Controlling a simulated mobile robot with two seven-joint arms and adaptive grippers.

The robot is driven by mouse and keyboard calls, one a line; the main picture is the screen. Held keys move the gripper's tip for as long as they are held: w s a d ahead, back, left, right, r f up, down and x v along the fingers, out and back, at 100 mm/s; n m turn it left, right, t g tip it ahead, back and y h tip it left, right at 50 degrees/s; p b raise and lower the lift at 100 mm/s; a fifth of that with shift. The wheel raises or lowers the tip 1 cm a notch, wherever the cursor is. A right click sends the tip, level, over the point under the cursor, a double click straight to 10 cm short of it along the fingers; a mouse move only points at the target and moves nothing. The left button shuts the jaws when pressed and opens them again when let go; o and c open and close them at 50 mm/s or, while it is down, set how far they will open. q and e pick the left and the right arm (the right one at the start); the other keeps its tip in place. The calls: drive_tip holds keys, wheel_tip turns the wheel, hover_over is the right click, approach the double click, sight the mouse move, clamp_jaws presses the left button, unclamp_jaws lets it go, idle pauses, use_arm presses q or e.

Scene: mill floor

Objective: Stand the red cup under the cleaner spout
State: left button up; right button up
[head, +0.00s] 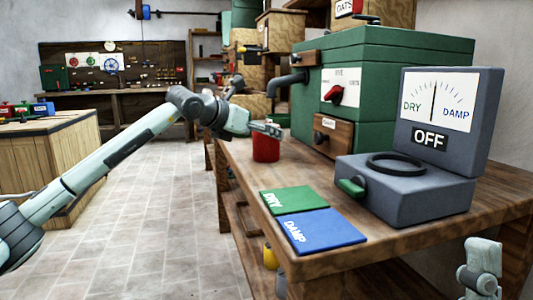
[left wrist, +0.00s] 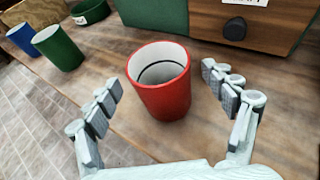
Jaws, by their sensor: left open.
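The red cup (head: 266,146) stands upright on the wooden bench, near its left edge. In the head view it appears below the dark cleaner spout (head: 287,80) of the green machine (head: 375,85); the depth between them is hard to tell. My left gripper (head: 266,130) is at the cup's rim. In the left wrist view the empty red cup (left wrist: 168,98) sits between the spread fingers of my left gripper (left wrist: 165,98), with gaps on both sides.
A grey meter marked OFF (head: 430,140) stands at the bench's right. Green DRY (head: 287,199) and blue DAMP (head: 320,231) pads lie in front. The wrist view shows a green cup (left wrist: 58,48), a blue cup (left wrist: 22,38) and a dark green round container (left wrist: 89,12).

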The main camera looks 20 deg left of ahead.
use_arm(q)
drive_tip(key=shift+x, duration=1.3)
drive_tip(key=c, duration=1.5)
